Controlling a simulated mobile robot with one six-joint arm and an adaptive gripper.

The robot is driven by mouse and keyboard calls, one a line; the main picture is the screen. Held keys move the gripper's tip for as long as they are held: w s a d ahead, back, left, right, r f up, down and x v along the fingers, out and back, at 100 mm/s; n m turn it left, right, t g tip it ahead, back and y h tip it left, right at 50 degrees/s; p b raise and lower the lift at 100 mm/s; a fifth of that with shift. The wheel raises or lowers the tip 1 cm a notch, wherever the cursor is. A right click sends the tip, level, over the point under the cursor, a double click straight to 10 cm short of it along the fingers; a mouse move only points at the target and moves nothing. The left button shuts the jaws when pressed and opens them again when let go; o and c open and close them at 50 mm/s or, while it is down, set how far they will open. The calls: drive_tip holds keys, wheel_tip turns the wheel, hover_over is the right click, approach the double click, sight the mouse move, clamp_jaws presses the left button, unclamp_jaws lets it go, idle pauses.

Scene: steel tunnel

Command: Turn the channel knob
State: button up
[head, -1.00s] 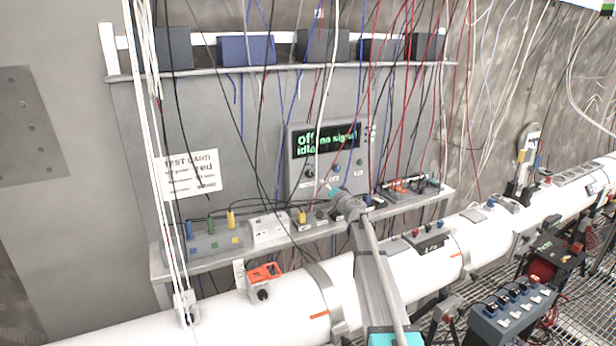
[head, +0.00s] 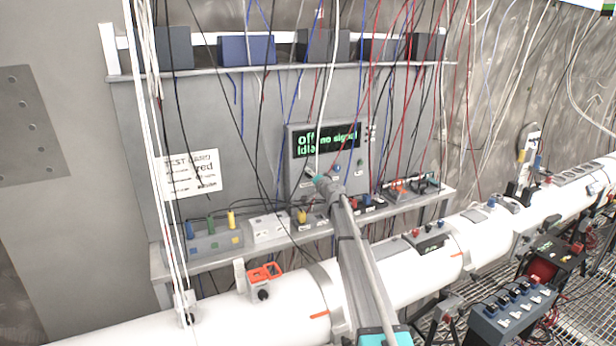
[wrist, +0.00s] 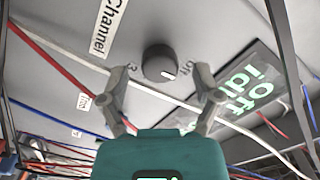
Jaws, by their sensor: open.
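The channel knob (wrist: 159,63) is a dark round knob with a white mark, on a grey panel beside the "Channel" label (wrist: 108,27) in the wrist view. My gripper (wrist: 164,80) is open, with one finger on each side of the knob. I cannot tell if the fingertips touch it. In the head view my gripper (head: 318,181) is at the lower left of the grey meter panel (head: 300,162) and hides the knob. The panel's display (head: 326,139) reads "off", "no signal" and "idle"; part of it also shows in the wrist view (wrist: 250,92).
Red, blue, white and black wires hang in front of the panel; a white cable (wrist: 75,56) passes close to the fingers. A shelf (head: 260,242) with small boxes runs below the panel. A white pipe (head: 230,322) crosses in front.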

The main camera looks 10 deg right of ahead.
drive_tip(key=shift+w+a, duration=0.15)
drive_tip(key=shift+w, duration=0.45)
drive_tip(key=c, duration=1)
drive_tip(key=shift+a, duration=0.15)
clamp_jaws()
drive_tip(key=shift+d+m, duration=0.2)
drive_tip(key=shift+m, duration=1.6)
drive_tip(key=shift+s+f+m, duration=0.1)
drive_tip(key=shift+m, duration=2.1)
